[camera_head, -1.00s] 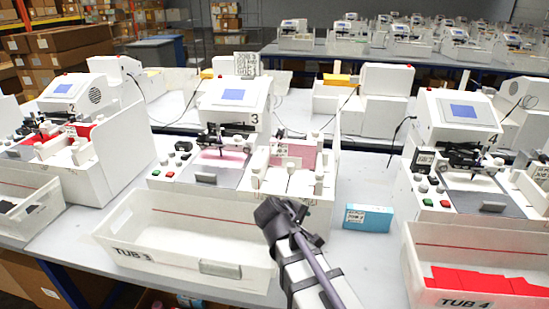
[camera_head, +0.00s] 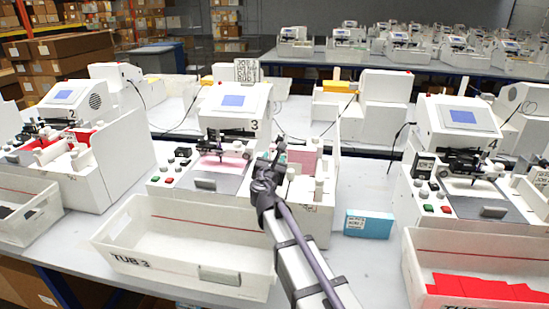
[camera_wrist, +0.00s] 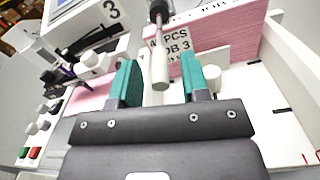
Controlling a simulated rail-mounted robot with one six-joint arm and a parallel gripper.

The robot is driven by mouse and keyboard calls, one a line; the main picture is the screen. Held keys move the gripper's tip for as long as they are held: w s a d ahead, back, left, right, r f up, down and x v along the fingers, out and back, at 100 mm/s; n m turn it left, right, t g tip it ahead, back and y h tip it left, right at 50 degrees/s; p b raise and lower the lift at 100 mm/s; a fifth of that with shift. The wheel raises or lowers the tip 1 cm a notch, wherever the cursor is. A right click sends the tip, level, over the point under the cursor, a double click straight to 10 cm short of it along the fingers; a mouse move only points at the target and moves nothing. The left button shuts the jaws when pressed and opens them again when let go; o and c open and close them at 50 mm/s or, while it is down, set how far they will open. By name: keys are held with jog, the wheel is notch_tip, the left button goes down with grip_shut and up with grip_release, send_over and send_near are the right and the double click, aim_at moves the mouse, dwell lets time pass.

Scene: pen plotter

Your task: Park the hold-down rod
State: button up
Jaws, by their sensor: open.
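In the wrist view a light rod with a black end (camera_wrist: 160,65) stands in front of the pink card stack (camera_wrist: 222,32), which carries a label reading "JOB 3". I take it for the hold-down rod; its far end is cut off by the top edge. My gripper (camera_wrist: 160,77) is open, its two green-tipped fingers on either side of the rod's lower end in the picture. In the head view my gripper (camera_head: 268,165) is at the right part of plotter 3 (camera_head: 234,105) and hides the rod there.
The white tub 3 (camera_head: 120,258) stands open and empty in front of plotter 3. A blue box (camera_head: 369,223) lies on the table to the right. Plotter 4 (camera_head: 462,125) and a tub with red cards (camera_head: 480,287) are further right. Plotter 2 (camera_head: 70,105) is on the left.

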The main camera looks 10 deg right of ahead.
jog(key=shift+x, duration=1.15)
jog(key=shift+c, duration=0.3)
grip_shut()
